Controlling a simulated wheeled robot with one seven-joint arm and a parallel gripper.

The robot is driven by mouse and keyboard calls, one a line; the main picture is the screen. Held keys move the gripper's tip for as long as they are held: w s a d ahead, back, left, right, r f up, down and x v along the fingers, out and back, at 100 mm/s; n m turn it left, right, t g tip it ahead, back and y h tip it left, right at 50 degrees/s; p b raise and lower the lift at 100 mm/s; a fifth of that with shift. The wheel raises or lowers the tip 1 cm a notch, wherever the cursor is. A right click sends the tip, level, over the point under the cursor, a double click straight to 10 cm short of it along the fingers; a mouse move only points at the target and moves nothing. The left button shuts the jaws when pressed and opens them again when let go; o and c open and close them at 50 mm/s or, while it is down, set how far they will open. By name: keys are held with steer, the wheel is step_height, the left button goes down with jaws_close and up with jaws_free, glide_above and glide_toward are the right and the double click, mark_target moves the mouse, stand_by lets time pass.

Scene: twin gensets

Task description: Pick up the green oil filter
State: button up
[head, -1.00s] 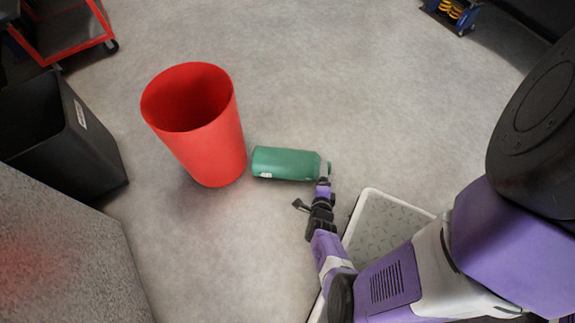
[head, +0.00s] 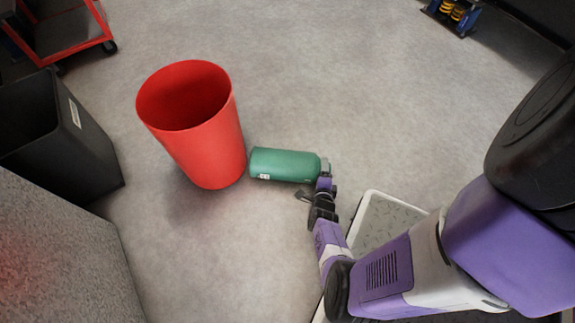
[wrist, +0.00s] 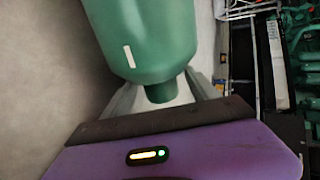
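The green oil filter (head: 285,164) is a bottle-shaped green cylinder. It lies on its side on the floor, its narrow end to the right, just right of the red bin. My gripper (head: 325,168) is at that narrow end. In the wrist view the filter (wrist: 150,40) fills the upper middle, its short neck pointing at my gripper (wrist: 162,92). The fingers stand apart on either side of the neck, with a gap showing beside it. The fingertips are partly hidden behind the filter's body.
A red bin (head: 207,145) stands close to the filter's left end. A black bin (head: 75,150) and a grey block (head: 60,260) are at the left. A red cart (head: 65,35) is at the top left. The floor behind the filter is clear.

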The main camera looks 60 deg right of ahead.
steer(key=shift+w+a, duration=0.1)
jaws_close()
steer(key=shift+r, duration=0.1)
step_height(320, 180, up, 20)
steer(key=p, duration=1.2)
